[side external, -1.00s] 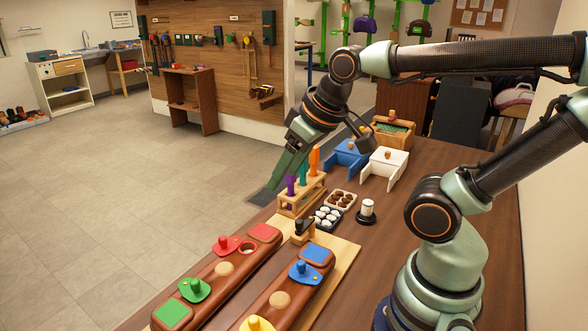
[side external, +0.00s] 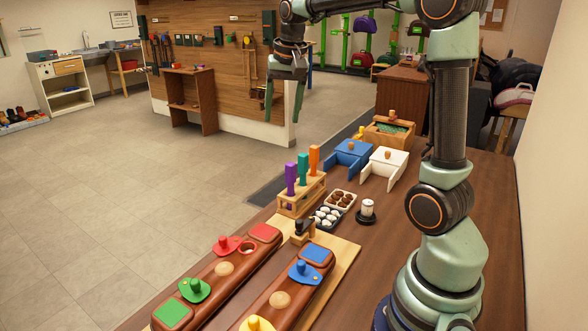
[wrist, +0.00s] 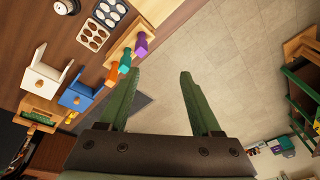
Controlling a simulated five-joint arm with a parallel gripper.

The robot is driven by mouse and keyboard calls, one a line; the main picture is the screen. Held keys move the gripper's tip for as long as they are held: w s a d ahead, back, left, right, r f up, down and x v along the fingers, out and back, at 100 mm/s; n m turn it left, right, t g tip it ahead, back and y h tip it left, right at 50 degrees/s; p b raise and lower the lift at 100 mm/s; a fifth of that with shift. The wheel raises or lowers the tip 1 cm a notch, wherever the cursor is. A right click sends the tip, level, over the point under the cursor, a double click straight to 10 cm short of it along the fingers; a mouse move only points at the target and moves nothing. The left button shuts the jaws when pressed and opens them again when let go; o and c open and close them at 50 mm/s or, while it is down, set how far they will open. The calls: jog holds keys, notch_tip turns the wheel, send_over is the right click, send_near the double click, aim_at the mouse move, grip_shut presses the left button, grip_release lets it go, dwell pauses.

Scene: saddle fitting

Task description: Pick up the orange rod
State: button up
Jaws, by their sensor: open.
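The orange rod (side external: 314,159) stands upright in a wooden rack (side external: 284,207), at the rack's far end, beside the teal rod (side external: 303,168) and the purple rod (side external: 291,178). In the wrist view the orange rod (wrist: 112,75) shows left of my gripper (wrist: 160,75), near the table edge. My gripper (side external: 283,106) is open and empty, high above and behind the rack in the side view, with its fingers pointing down. It touches none of the rods. The lower part of each rod is hidden in the rack.
Trays of dark and white pieces (side external: 327,216), a white spool on a black base (side external: 366,208) and brown saddle blocks (side external: 262,255) are nearer. Open floor lies left of the table.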

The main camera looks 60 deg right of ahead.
jog(key=w+d+f+m+g, duration=0.1)
jog(key=w+d+f+m, duration=0.2)
jog(key=d, duration=0.7)
jog(key=m+g+y, duration=0.1)
jog(key=m, duration=0.4)
send_over(314, 157)
jog(key=d, duration=0.1)
jog(key=f, duration=0.4)
jog(key=shift+w+f, duration=0.3)
jog(key=shift+w, duration=0.05)
jog(key=shift+d+f, duration=0.1)
jog(key=shift+f, duration=0.25)
notch_tip(314, 157, down, 12)
jog(key=shift+r, duration=0.25)
grip_shut()
